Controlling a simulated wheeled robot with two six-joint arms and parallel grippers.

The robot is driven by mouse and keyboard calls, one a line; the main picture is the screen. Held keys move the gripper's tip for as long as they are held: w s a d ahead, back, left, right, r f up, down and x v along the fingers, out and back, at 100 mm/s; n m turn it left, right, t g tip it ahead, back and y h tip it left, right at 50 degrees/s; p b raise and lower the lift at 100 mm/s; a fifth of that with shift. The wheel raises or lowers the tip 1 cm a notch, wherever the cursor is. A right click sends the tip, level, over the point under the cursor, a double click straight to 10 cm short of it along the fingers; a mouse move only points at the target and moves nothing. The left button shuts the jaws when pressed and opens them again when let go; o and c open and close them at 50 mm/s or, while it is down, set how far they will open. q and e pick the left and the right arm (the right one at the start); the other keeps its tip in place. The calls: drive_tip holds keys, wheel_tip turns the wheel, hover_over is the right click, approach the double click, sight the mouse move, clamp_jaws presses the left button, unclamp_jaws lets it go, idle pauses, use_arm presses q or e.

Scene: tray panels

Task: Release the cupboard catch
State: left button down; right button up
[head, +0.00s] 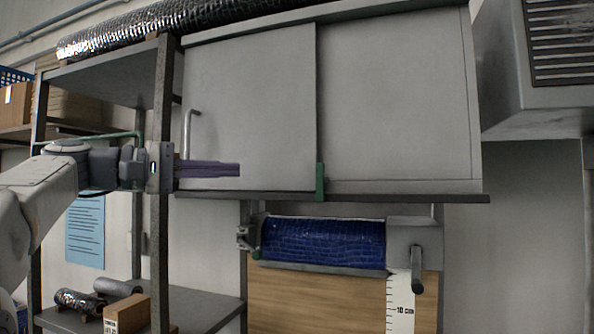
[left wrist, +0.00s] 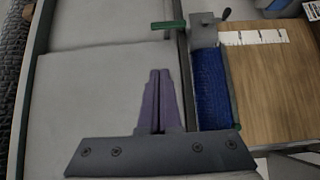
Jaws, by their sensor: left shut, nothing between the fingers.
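The grey cupboard (head: 400,100) has two flat panels side by side, and the left door (head: 250,100) carries a bar handle (head: 190,125). A small green catch (head: 320,182) stands upright at the bottom edge where the panels meet. It also shows in the left wrist view (left wrist: 168,25), near the top. My left gripper (head: 237,169) has its purple fingers closed together, empty, in front of the left door's lower part. Its tips point right, apart from the catch and to its left. The fingers also show in the left wrist view (left wrist: 159,74). My right gripper is out of view.
Below the cupboard hang a blue roll (head: 320,242) and a crank handle (head: 417,270). A dark shelf post (head: 160,230) stands close by my left wrist. A grey vent box (head: 530,90) is at the right. The space before the panels is clear.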

sight(322, 182)
use_arm(q)
drive_tip(key=p+x, duration=0.2)
drive_tip(key=x, duration=0.3)
drive_tip(key=p+x, duration=0.1)
drive_tip(key=x, duration=0.3)
drive_tip(key=shift+w+d+r+p, duration=0.1)
drive_tip(key=shift+d+r+p, duration=0.1)
drive_tip(key=shift+d+p, duration=0.2)
drive_tip(key=d, duration=0.1)
drive_tip(key=s+d+p, duration=0.1)
drive_tip(key=d, duration=0.1)
drive_tip(key=shift+d+f, duration=0.1)
drive_tip(key=shift+d, duration=0.05)
drive_tip(key=shift+d+f, duration=0.15)
drive_tip(key=shift+d, duration=0.2)
drive_tip(key=shift+d+r+m+p, duration=0.1)
drive_tip(key=shift+r+m+p, duration=0.1)
drive_tip(key=shift+m+p, duration=0.1)
drive_tip(key=shift+y, duration=0.3)
